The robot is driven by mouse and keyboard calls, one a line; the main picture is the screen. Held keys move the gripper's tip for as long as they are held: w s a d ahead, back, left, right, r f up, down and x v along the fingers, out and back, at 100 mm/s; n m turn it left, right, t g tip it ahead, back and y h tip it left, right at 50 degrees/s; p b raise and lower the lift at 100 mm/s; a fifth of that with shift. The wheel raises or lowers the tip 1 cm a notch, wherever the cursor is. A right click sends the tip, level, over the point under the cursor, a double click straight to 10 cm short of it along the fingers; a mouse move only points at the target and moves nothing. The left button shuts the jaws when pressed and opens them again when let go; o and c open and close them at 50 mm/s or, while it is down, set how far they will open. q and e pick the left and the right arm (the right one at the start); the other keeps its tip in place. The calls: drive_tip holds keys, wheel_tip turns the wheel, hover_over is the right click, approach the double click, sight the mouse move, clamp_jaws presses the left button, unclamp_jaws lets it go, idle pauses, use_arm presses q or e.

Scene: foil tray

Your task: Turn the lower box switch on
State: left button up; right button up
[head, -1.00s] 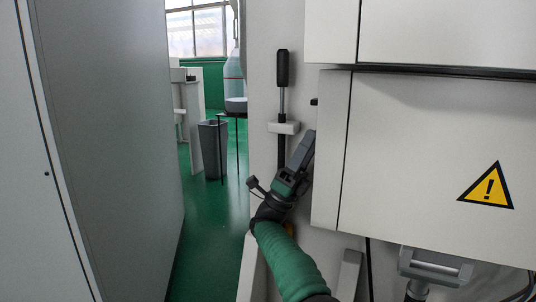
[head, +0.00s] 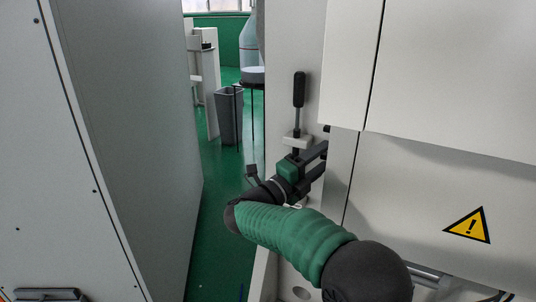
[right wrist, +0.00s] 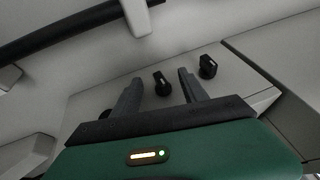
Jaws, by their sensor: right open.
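The lower box (head: 440,190) is a pale cabinet with a yellow warning triangle (head: 466,225), at right in the head view. In the right wrist view its pale side face (right wrist: 225,80) carries small black rotary knobs with light marks. One knob (right wrist: 161,83) shows between my fingers; another knob (right wrist: 207,66) is just right of the right finger. A dark shape behind the left finger is mostly hidden. My right gripper (head: 320,162) is open beside the box's left side and also shows in the right wrist view (right wrist: 158,80). Contact cannot be told. My left gripper is not in view.
A black-handled lever (head: 299,92) stands on the wall just above my right gripper. An upper box (head: 345,65) overhangs the lower one. A grey cabinet (head: 120,130) fills the left. A green-floored aisle with a grey bin (head: 229,115) lies between.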

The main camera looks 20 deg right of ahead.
drive_tip(key=r+y+p, duration=0.1)
drive_tip(key=p, duration=0.2)
drive_tip(key=shift+r+n+g+y+p, duration=0.3)
drive_tip(key=shift+r+n+y+p, duration=0.05)
drive_tip(key=shift+n+y+p, duration=0.05)
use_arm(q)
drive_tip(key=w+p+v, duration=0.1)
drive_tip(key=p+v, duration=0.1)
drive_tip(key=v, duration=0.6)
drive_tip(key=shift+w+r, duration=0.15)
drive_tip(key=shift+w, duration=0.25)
use_arm(e)
drive_tip(key=f+v, duration=0.1)
drive_tip(key=v, duration=1.6)
drive_tip(key=shift+c, duration=0.4)
